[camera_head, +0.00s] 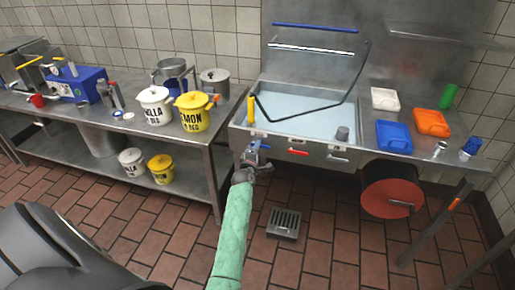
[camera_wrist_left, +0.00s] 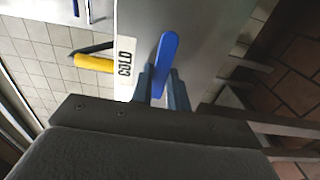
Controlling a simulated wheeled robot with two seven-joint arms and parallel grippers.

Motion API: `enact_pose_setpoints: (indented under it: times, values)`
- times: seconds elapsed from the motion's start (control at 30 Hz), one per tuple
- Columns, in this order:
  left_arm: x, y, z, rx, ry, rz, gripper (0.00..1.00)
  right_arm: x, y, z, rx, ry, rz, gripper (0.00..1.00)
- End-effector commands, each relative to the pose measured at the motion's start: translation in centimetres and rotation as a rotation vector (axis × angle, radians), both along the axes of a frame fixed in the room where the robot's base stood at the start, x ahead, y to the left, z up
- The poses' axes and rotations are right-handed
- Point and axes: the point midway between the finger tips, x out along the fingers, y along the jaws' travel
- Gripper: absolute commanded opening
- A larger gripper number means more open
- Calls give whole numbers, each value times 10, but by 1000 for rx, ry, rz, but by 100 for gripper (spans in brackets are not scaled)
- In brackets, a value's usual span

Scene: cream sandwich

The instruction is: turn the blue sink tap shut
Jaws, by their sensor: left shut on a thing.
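The blue sink tap (camera_head: 257,146) is on the front face of the steel sink (camera_head: 320,150), near its left end. My left gripper (camera_head: 250,158), at the end of the green-sleeved arm, is at this tap. In the left wrist view the blue tap lever (camera_wrist_left: 165,55) rises between the two fingers of the left gripper (camera_wrist_left: 161,86), which is shut on it. The lever leans slightly right in that view, beside a white COLD label (camera_wrist_left: 125,68). My right gripper is not in view.
A counter with white (camera_head: 155,106) and yellow (camera_head: 193,112) tubs stands left. A red drum (camera_head: 390,188) hangs below right. A floor drain (camera_head: 284,223) lies below.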

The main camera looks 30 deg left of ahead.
Motion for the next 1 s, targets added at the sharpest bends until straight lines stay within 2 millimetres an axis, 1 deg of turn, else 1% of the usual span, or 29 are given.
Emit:
enact_pose_setpoints:
  times: [0.2, 0.5, 0.53, 0.6, 0.63, 0.9, 1.0]
  values:
    - [0, 1, 2, -17, -7, 1, 0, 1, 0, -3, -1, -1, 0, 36]
    - [0, 1, 2, -18, -7, 2, 0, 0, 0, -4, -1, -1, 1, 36]
    - [0, 1, 2, -17, -7, 2, 20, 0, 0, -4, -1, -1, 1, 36]
    - [0, 1, 2, -17, -7, 2, 34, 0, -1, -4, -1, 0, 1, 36]
    - [0, 1, 2, -17, -7, 1, 38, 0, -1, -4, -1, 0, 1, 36]
    - [0, 0, 1, -17, -5, 1, 38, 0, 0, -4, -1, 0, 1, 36]
    - [-5, -1, -1, -17, -5, 0, 38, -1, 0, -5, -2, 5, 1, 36]
